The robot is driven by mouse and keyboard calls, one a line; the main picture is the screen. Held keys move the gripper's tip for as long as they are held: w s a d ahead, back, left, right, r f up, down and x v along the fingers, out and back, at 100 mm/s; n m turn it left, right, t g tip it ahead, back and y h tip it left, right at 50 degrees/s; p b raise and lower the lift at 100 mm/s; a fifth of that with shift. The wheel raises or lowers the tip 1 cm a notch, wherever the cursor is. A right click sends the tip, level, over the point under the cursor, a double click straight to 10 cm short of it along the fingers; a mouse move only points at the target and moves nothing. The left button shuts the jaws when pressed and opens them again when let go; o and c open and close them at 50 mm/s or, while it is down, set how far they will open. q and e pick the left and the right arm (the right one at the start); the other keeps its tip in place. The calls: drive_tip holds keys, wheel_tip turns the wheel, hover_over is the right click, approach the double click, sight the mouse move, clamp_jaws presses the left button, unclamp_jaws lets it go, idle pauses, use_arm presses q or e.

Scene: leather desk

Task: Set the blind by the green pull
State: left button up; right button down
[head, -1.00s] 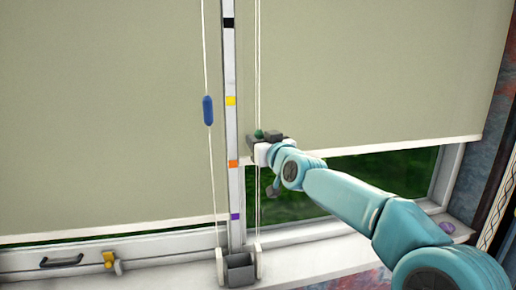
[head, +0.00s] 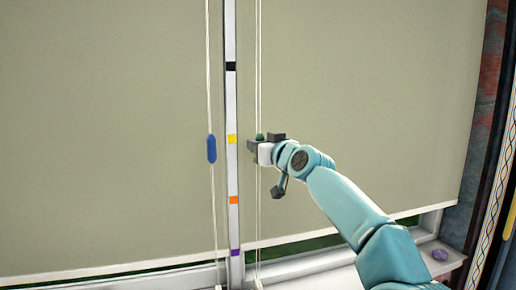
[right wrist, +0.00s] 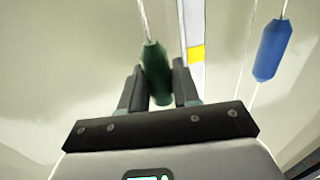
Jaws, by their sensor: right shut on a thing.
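My right gripper (head: 265,148) is shut on the green pull (head: 260,136), which hangs on the cord of the right blind (head: 370,100). The right wrist view shows the green pull (right wrist: 155,72) between the two dark fingers (right wrist: 157,88). The pull is level with the yellow mark on the white marked strip (head: 232,105). The right blind's lower edge meets the strip near the purple mark (head: 235,253), with a narrow gap of window below. My left gripper is not in view.
A blue pull (head: 211,149) hangs on the left blind's cord, left of the strip; it also shows in the right wrist view (right wrist: 271,50). The left blind (head: 100,130) is lowered nearly to the sill. A purple object (head: 440,254) lies on the sill at right.

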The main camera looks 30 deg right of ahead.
drive_tip(key=shift+r, duration=0.25)
drive_tip(key=c, duration=1)
unclamp_jaws()
drive_tip(key=shift+o, duration=0.2)
drive_tip(key=shift+s+f, duration=0.1)
drive_tip(key=shift+s, duration=0.15)
drive_tip(key=s+b, duration=0.7)
drive_tip(key=s, duration=0.9)
drive_tip(key=shift+a, duration=0.45)
drive_tip(key=shift+w, duration=0.1)
